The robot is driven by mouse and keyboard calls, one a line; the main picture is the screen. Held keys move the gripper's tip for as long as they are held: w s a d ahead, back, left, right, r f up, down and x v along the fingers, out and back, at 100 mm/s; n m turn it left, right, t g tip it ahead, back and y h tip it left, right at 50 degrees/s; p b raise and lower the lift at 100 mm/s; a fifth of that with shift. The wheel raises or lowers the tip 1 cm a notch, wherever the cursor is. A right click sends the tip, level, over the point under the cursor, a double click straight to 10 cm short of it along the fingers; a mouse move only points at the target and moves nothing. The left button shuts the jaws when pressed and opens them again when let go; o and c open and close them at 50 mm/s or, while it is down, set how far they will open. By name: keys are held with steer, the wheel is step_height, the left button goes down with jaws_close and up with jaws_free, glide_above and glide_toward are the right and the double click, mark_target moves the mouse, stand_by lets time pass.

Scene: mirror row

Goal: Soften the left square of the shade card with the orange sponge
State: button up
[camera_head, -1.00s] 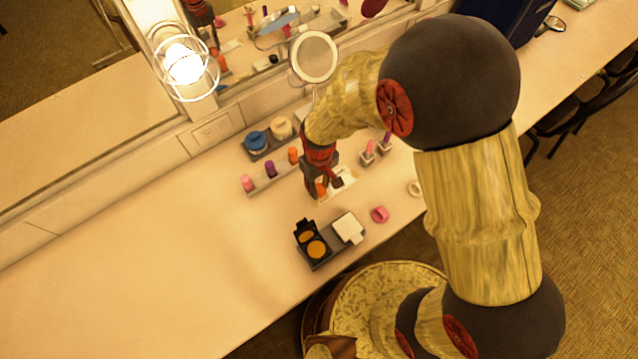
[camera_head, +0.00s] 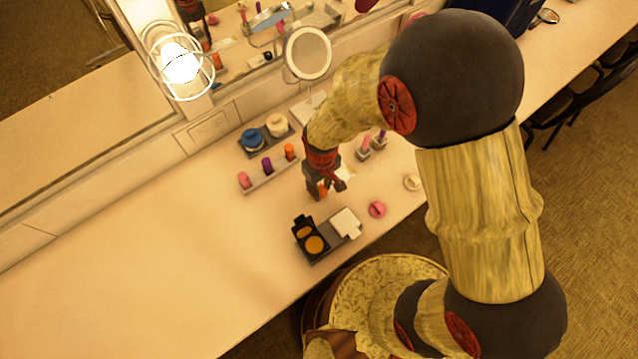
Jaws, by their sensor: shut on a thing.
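My gripper (camera_head: 321,194) points down over the counter, just behind the dark compact. It is shut on a small orange piece, which I take for the orange sponge (camera_head: 323,187); the fingers hide most of it.
A rack (camera_head: 270,178) holds pink, purple and orange pieces to the left. A tray with blue and cream jars (camera_head: 253,139) is behind it. The left counter is clear.

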steer(key=shift+s+d+f, duration=0.15)
steer(key=shift+s+d, duration=0.2)
steer(key=shift+s, duration=0.15)
steer(key=shift+w+a+r+p, duration=0.2)
steer(key=shift+w+a, duration=0.35)
steer(key=shift+w, duration=0.25)
steer(key=shift+w+a+r+p, duration=0.1)
steer(key=shift+w+a+p, duration=0.05)
steer(key=shift+w+a, duration=0.5)
steer(key=shift+s+d+f, duration=0.2)
steer(key=shift+s+d, duration=0.65)
steer(key=shift+s, duration=0.1)
steer(key=shift+s+d+p, duration=0.4)
steer(key=shift+s+p, duration=0.05)
steer(key=shift+s, duration=0.1)
steer(key=shift+w+a, duration=0.5)
steer(key=shift+w, duration=0.2)
steer(key=shift+w+a, duration=0.45)
steer(key=shift+w, duration=0.2)
steer(key=shift+a, duration=0.1)
steer(key=shift+w+a, duration=0.1)
steer(key=shift+w, duration=0.1)
steer(key=shift+s+d+p, duration=0.25)
steer(key=shift+s+d, duration=0.35)
steer(key=shift+s, duration=0.2)
steer(key=shift+s+d+p, duration=0.25)
steer(key=shift+s+d, duration=0.3)
steer(key=shift+s, duration=0.2)
